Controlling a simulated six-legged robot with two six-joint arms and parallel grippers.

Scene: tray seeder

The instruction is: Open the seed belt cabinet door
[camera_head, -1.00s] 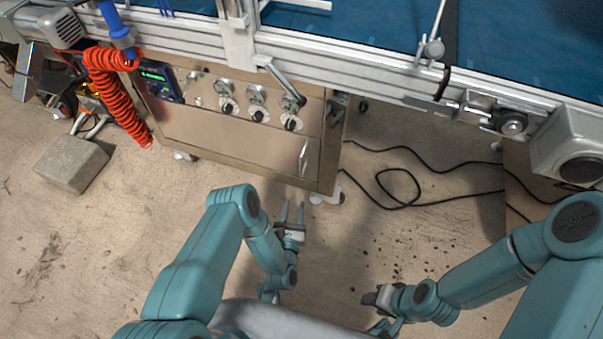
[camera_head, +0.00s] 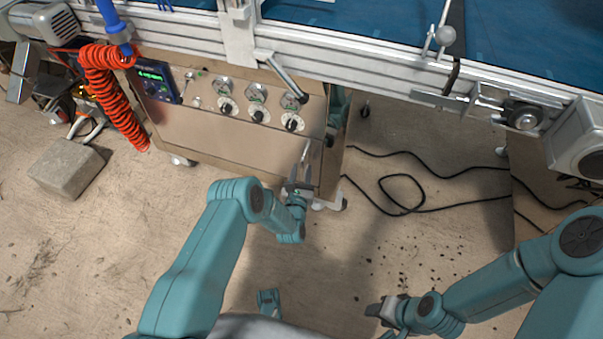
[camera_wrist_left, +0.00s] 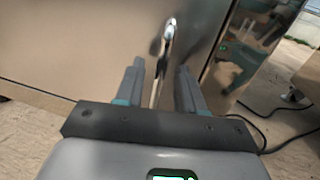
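The seed belt cabinet (camera_head: 215,140) is a low metal box under the machine frame, and its front door looks shut. A slim metal handle (camera_head: 306,153) stands upright near the door's right edge. My left gripper (camera_head: 299,174) is just in front of the handle's lower part. In the left wrist view the handle (camera_wrist_left: 168,38) shows ahead of and between the two open fingers (camera_wrist_left: 160,85). I cannot tell whether the fingers touch it. My right gripper (camera_head: 384,308) is low at the centre right, away from the cabinet; its fingers are too small to judge.
Knobs (camera_head: 258,115) and a blue display unit (camera_head: 155,80) sit on the cabinet's upper panel. A red coiled hose (camera_head: 112,97) hangs at the left by a concrete block (camera_head: 66,168). A black cable (camera_head: 402,208) lies on the floor at the right. The floor in front is clear.

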